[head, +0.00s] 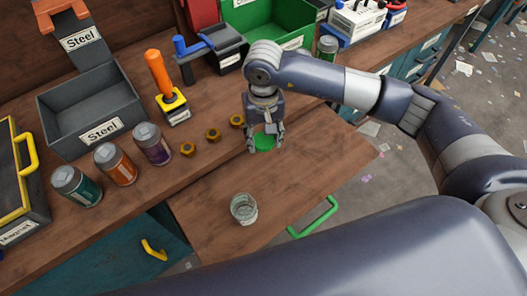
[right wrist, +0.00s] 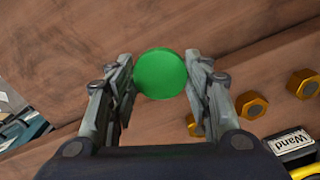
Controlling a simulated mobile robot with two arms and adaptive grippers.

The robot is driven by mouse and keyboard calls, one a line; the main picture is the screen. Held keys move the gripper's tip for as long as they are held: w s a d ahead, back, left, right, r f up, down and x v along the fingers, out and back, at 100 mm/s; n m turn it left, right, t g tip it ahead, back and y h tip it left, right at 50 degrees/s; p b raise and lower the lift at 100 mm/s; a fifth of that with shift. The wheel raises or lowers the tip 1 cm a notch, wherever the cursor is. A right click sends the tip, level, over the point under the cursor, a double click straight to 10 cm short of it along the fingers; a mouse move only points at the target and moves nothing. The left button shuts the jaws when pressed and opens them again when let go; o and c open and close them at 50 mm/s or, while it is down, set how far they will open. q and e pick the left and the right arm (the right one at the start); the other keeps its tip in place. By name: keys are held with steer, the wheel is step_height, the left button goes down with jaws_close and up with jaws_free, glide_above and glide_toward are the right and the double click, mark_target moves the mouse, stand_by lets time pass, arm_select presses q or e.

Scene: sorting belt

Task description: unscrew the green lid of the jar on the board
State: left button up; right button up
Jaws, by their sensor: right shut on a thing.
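The glass jar (head: 243,208) stands upright and open-topped on the pull-out wooden board (head: 300,180) in the head view. The round green lid (head: 264,142) is off the jar, farther back near the board's rear edge. My right gripper (head: 265,140) is shut on the lid, with a finger at each side of it. The right wrist view also shows the green lid (right wrist: 161,74) between the fingertips. I cannot tell whether the lid touches the wood below. My left gripper is not in view.
Several brass nuts (head: 213,134) lie left of the right gripper. Several cans (head: 114,164) stand at the left, in front of a grey Steel bin (head: 85,105). An orange-handled tool (head: 159,75) stands behind the nuts. The board around the jar is clear.

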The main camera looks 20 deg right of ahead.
mark_target(264, 158)
step_height(264, 158, down, 7)
steer(key=shift+f+b, duration=0.1)
steer(key=shift+b, duration=1.1)
steer(key=shift+w, duration=0.1)
steer(key=shift+f, duration=0.15)
steer(key=o, duration=1.2)
